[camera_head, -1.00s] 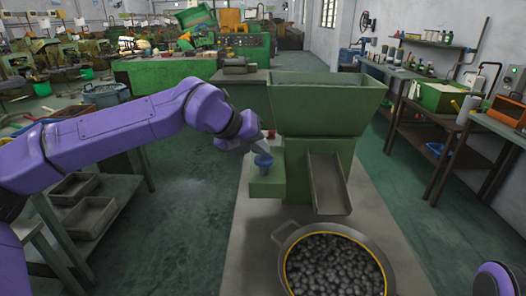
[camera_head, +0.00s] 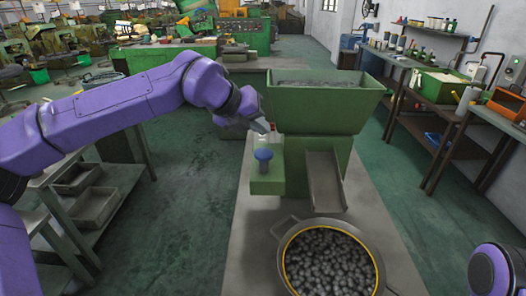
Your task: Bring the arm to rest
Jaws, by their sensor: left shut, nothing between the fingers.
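My left arm is purple and comes in from the left. Its left gripper (camera_head: 262,127) is shut and empty, just above the blue knob (camera_head: 263,156) on the green ledge of the machine. A small gap shows between the fingertips and the knob. My right arm shows only as a purple link at the bottom right corner. Its gripper is outside the view.
The green machine (camera_head: 322,110) has a hopper on top and a grey chute (camera_head: 325,182). Below stands a round pan (camera_head: 285,274) full of dark parts. Shelves (camera_head: 85,205) stand at left, a workbench (camera_head: 480,112) at right. Floor between is clear.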

